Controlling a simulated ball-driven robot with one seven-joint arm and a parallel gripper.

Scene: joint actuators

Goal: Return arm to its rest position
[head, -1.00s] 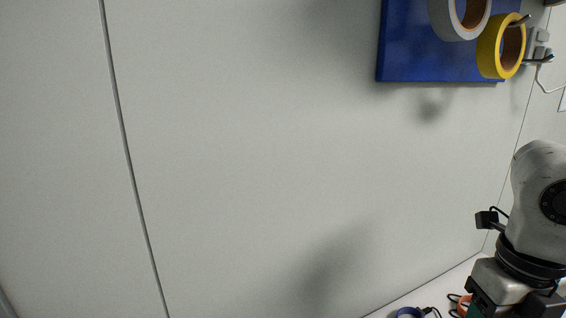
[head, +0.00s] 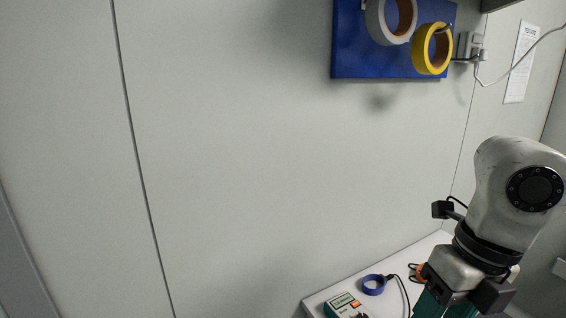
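My arm shows at the right of the head view, a pale grey rounded link above a black ring and a grey gripper body. My gripper (head: 462,292) points down at the lower right, over the white table (head: 318,299). A green thing (head: 440,308) shows just below it at the bottom edge. The fingertips are hidden or cut off, so I cannot tell whether they are open or whether they touch the green thing.
A green and white meter (head: 345,306) and a blue ring (head: 373,284) lie on the table, with black cables beside them. A blue board (head: 350,55) on the wall holds a grey tape roll (head: 390,18) and a yellow tape roll (head: 432,49). The wall at left is bare.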

